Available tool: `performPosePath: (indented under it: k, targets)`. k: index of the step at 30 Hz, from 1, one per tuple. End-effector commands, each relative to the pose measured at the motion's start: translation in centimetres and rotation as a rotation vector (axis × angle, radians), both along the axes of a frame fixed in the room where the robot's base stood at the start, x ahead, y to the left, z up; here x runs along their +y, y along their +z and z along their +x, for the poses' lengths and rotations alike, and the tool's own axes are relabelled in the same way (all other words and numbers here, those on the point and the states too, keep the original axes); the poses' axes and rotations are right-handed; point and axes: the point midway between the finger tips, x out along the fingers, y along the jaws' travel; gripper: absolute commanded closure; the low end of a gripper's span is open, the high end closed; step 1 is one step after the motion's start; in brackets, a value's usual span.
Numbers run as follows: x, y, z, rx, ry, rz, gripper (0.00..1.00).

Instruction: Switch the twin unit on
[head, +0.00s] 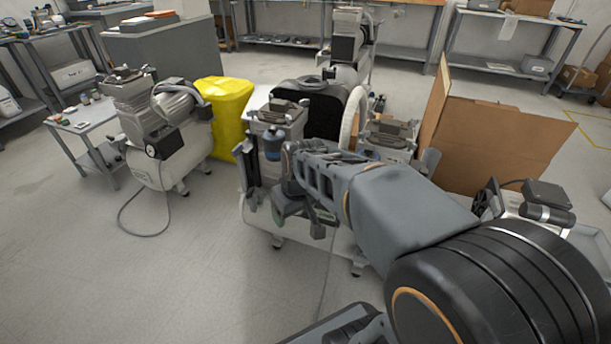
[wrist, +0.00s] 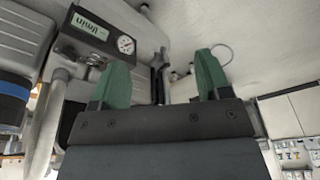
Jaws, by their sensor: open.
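The twin unit (head: 275,113), with two pump heads on a pale tank, stands in the middle of the head view. My arm hides much of its front. My gripper (head: 300,212) is at its near side, pointing down in front of the tank. In the wrist view my gripper (wrist: 164,68) is open, with green fingertips apart. A dark upright lever-like part (wrist: 159,72) shows between the fingers; I cannot tell if it is the switch or if anything touches it. A grey box with a label (wrist: 88,28) and a round gauge (wrist: 126,44) are left of the fingers.
Another compressor (head: 150,120) stands left with its cable on the floor, beside a yellow-covered object (head: 224,105). A cardboard sheet (head: 500,145) stands to the right, with another machine (head: 540,205) nearer. The floor at front left (head: 90,260) is clear.

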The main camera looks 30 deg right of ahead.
Motion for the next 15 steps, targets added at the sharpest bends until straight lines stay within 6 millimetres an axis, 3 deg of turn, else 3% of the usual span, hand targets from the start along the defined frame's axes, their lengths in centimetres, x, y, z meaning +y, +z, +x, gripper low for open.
performPosePath:
  k: [1, 6, 12, 15]
  targets:
    - [-0.9, -0.2, 2.5, 0.006, 0.046, 0.010, 0.30]
    - [-4.4, -1.2, 10.2, -0.024, 0.238, 0.039, 0.30]
    - [-9.4, -3.9, 16.9, -0.087, 0.422, 0.056, 0.30]
    - [-11.4, -5.3, 18.9, -0.118, 0.488, 0.057, 0.30]
